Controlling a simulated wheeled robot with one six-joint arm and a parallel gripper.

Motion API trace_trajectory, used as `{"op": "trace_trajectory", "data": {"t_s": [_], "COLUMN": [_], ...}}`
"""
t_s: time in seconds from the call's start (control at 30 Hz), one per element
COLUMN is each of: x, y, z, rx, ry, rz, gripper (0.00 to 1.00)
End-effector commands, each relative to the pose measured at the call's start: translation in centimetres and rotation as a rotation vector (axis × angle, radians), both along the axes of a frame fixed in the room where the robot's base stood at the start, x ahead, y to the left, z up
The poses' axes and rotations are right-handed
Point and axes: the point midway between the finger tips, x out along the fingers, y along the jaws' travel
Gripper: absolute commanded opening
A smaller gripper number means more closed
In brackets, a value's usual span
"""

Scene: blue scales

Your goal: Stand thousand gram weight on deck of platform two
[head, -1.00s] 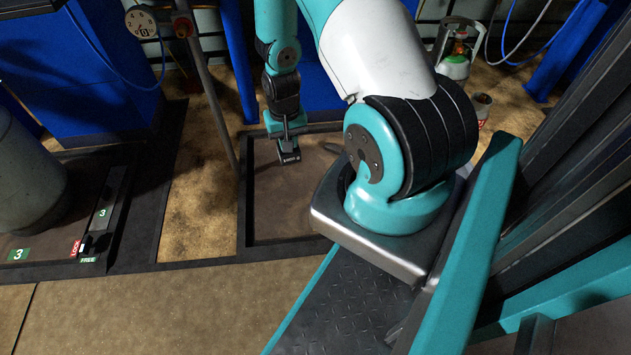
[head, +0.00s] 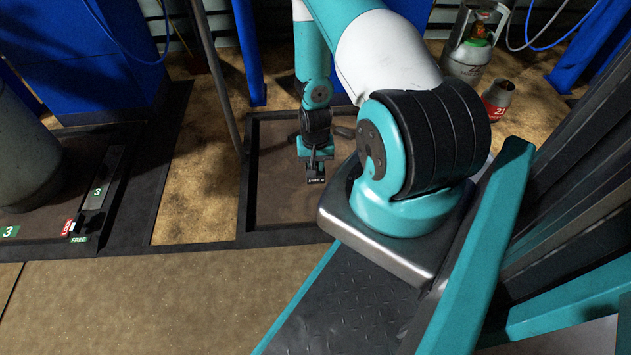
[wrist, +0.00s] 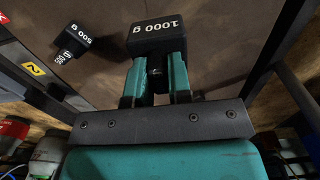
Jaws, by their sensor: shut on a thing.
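My gripper (wrist: 160,72) is shut on the black thousand gram weight (wrist: 166,36), whose "1000 g" label shows upside down in the wrist view. In the head view my gripper (head: 317,160) and the weight (head: 316,177) are over the brown deck of platform two (head: 280,205), inside its dark frame. The deck also fills much of the wrist view (wrist: 225,55). I cannot tell whether the weight touches it. A yellow "2" plate (wrist: 34,69) shows at the left of the wrist view.
A black 500 g weight (wrist: 72,45) is left of the held weight. Platform three (head: 100,190) carries a large grey cylinder (head: 25,150) at left. A gas bottle (head: 468,50) and a small red-labelled cylinder (head: 498,98) stand at back right. A slanted post (head: 215,80) rises left of platform two.

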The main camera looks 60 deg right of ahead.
Motion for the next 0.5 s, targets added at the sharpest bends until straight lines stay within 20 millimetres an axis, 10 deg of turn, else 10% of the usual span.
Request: {"op": "trace_trajectory", "data": {"t_s": [0.5], "x": [0.1], "y": [0.0], "z": [-5.3], "rx": [-0.001], "ry": [-0.001], "rz": [0.000], "gripper": [0.00]}}
